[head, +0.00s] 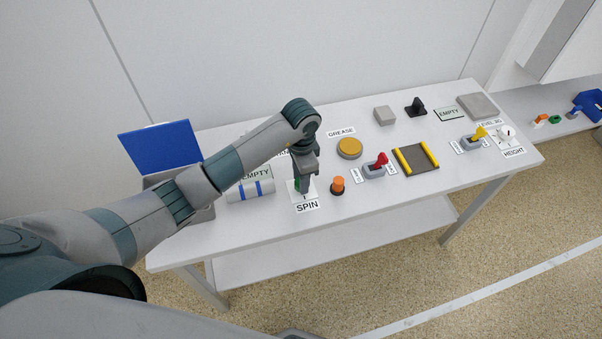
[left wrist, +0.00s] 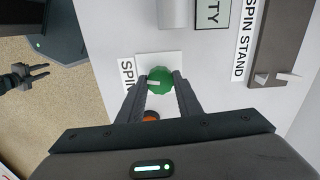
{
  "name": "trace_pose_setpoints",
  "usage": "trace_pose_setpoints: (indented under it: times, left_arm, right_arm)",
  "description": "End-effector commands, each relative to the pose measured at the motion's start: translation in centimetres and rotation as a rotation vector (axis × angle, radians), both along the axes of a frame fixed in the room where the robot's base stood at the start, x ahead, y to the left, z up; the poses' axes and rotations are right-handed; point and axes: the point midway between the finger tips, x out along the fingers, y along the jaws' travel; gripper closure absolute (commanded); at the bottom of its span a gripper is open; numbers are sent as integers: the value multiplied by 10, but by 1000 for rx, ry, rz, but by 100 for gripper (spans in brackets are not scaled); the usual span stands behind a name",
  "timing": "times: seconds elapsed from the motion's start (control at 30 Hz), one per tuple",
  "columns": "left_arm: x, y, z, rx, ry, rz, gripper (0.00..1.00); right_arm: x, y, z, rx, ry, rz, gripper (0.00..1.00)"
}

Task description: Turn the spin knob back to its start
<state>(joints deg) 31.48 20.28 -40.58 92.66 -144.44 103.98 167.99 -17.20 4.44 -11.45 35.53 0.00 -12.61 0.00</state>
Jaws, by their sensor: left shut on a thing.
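The green spin knob (left wrist: 160,80) sits on a white plate (left wrist: 174,59) beside the SPIN label (left wrist: 127,76). In the left wrist view my left gripper (left wrist: 161,84) has one finger on each side of the knob and is shut on it. A pale pointer mark shows on the knob's top. In the head view my left gripper (head: 305,185) reaches down onto the knob, which it mostly hides above the SPIN label (head: 307,206). At the left edge of the left wrist view another gripper, my right one (left wrist: 28,75), hangs over the floor with its two fingers apart.
An orange button (head: 338,184) stands just right of the knob, then a red-handled switch (head: 377,165). A white roll with blue bands (head: 250,190) lies to the left, before a blue-lidded box (head: 160,148). A yellow round piece (head: 349,148) lies behind. The table's front edge is close.

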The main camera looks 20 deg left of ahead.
Motion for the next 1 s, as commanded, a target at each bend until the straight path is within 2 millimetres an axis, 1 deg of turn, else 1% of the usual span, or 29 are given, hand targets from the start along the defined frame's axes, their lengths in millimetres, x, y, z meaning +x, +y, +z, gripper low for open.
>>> trace_pose_setpoints:
  times: [0.03, 0.3, 0.5, 0.87, 0.9, 0.93, 0.97, 1.0]
  left_arm:
    - [1, 0, 6, -2, 0, 38, 91]
    - [1, 0, 4, -1, -2, 175, 91]
    - [1, 0, 2, 0, -4, 209, 91]
    - [1, 0, 2, 0, -4, 213, 91]
    - [1, 0, 2, 0, -4, 213, 61]
    - [1, 0, 2, 0, -4, 213, 54]
    - [1, 0, 2, 0, -4, 213, 50]
    - [1, 0, 1, 0, -3, 212, 50]
  right_arm:
    - [0, 0, 10, 0, 0, 0, 69]
    - [0, -1, 27, -1, 0, 0, 69]
    - [0, -2, 30, -2, 0, 1, 69]
    - [0, -4, 30, -4, 0, 2, 69]
    - [0, -4, 30, -4, 0, 2, 69]
    - [0, -4, 30, -4, 0, 2, 69]
    - [0, -4, 30, -4, 0, 2, 69]
    - [0, -4, 30, -4, 0, 2, 69]
